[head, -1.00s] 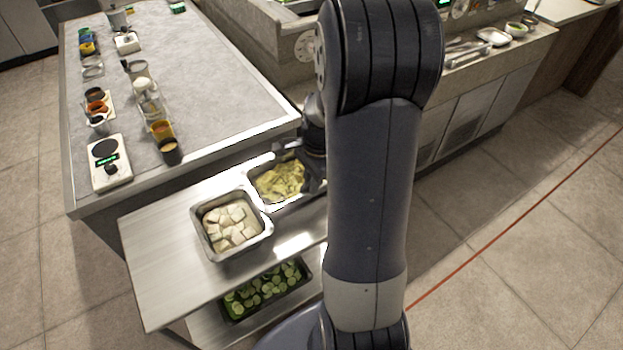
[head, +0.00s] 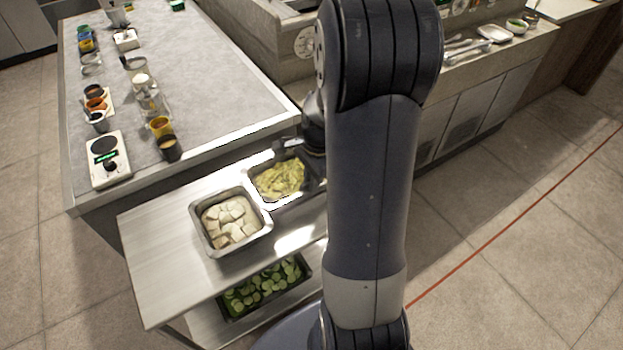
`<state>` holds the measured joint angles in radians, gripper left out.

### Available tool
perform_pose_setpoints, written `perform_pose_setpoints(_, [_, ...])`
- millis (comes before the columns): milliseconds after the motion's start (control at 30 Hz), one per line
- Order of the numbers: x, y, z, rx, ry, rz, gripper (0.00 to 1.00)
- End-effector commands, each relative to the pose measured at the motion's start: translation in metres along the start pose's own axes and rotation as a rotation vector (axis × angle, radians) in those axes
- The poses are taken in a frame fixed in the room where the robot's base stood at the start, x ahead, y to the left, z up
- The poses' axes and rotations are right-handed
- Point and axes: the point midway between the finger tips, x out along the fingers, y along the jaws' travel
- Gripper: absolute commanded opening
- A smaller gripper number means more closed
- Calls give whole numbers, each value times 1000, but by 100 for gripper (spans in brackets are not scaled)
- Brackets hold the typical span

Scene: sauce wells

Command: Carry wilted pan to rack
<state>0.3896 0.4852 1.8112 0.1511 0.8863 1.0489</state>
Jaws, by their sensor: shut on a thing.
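A steel pan of limp yellow-green leaves (head: 280,179) sits at the back right of the steel cart's upper shelf (head: 160,262). I take it to be the wilted pan. My gripper (head: 290,152) is at the pan's back rim, shut on it, with the wrist just to the right. The fingertips are small and dark here, and my arm hides part of the grip and the pan's right side. I cannot tell whether the pan is lifted off the shelf. The rack is not clearly identifiable in view.
A steel pan of pale cubes (head: 231,222) stands close at the front left of the wilted pan. A dark tray of green slices (head: 262,290) is on the lower shelf. The grey counter (head: 215,95) borders the cart behind. Open floor (head: 520,250) lies to the right.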

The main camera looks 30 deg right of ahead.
Motion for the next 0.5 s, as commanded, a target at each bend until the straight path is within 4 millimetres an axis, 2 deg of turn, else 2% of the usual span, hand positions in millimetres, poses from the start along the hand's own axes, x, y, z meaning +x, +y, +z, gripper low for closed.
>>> perform_pose_setpoints(300, [3,1,0,-2,1,2,0])
perform_pose_setpoints(333, [3,1,0,-1,1,3,17])
perform_pose_setpoints(500, [3,1,0,-1,1,2,30])
